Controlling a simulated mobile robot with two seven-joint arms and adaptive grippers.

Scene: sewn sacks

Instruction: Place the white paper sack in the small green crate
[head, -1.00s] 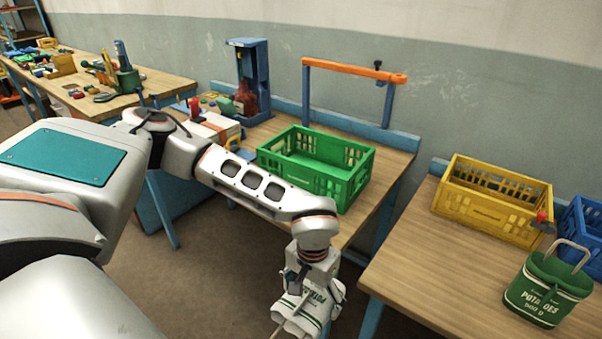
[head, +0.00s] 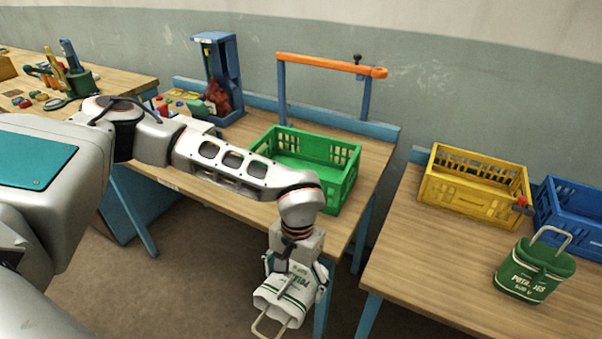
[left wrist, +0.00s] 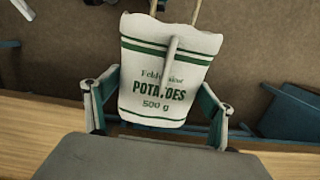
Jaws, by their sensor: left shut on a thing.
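The white paper sack (head: 284,299), with green stripes, green "POTATOES 500 g" print and a cord handle, hangs in my left gripper (head: 296,272). In the left wrist view the sack (left wrist: 165,75) sits between the two fingers of the gripper (left wrist: 158,112), which are closed on its sides. It is held in front of the table edge, over the floor. The small green crate (head: 338,185) stands on the left table, behind and to the right of my left forearm, which hides part of it. The crate looks empty. My right gripper is not in view.
A yellow crate (head: 475,197), a blue crate (head: 575,240) and a green potato sack (head: 535,272) stand on the right table (head: 430,270). An orange-topped blue frame (head: 330,64) and a blue stand (head: 220,80) rise behind the green crate. A gap separates the tables.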

